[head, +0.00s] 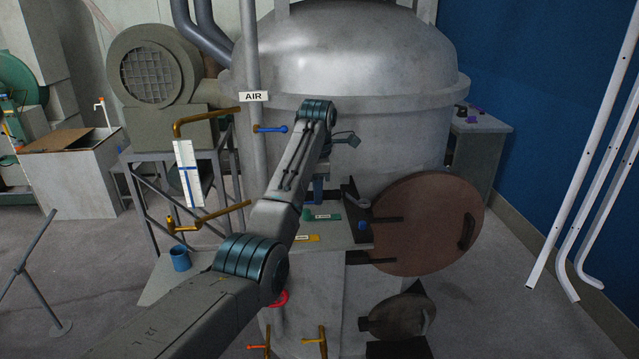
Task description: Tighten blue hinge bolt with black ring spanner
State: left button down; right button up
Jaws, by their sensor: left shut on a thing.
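My left arm reaches in from the lower left and bends down at the wrist in front of the tank. My left gripper (319,188) is mostly hidden behind my forearm, above the small bench. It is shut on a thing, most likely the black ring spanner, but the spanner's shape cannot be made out. A small blue bolt head (362,226) shows against a dark upright piece (352,202) at the bench's right end, beside the round brown door (430,225). The gripper is left of this bolt and apart from it. My right gripper is not in view.
The metal tank (350,60) stands close behind. A blue cup (180,258) and brass pipes (205,217) are at left. Open floor lies right of the door, before white pipes (585,180).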

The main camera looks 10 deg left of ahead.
pick_arm(q)
jog(key=shift+s+r, duration=0.15)
jog(key=shift+s, duration=0.05)
jog(key=shift+s+r, duration=0.25)
jog(key=shift+s, duration=0.2)
jog(key=shift+w+f, duration=0.15)
jog(key=shift+f, duration=0.2)
notch_tip(320, 180, down, 4)
jog(key=shift+w+r, duration=0.1)
jog(key=shift+w, duration=0.05)
jog(key=shift+f, duration=0.2)
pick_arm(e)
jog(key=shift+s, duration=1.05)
